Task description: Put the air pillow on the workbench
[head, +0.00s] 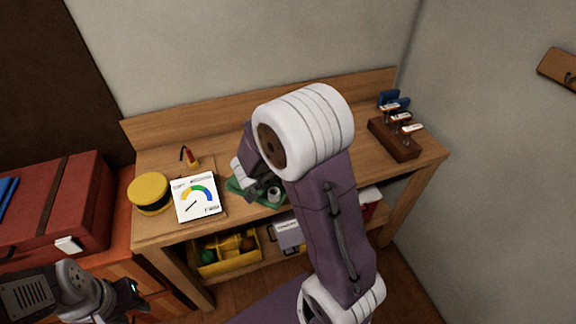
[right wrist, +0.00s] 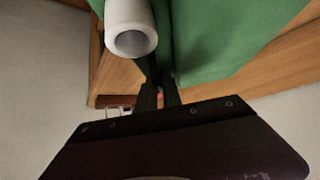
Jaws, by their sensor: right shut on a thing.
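The air pillow appears to be the green thing (head: 238,187) at the workbench's front middle, mostly hidden behind my right arm. In the right wrist view the green sheet (right wrist: 225,35) fills the top, with the white tube (right wrist: 131,30) beside my fingers. My right gripper (right wrist: 159,92) is shut on the green sheet. The workbench (head: 350,142) is wooden with a low back board. Whether the pillow touches the top I cannot tell. My left gripper (head: 132,298) is low at the left, away from the bench; its jaws are unclear.
On the bench's left stand a yellow round tin (head: 150,192), a white gauge card (head: 196,198) and a red-handled tool (head: 190,157). A wooden tool block (head: 394,140) stands at the right. A yellow box (head: 228,262) is on the lower shelf. A red case (head: 55,205) is at left.

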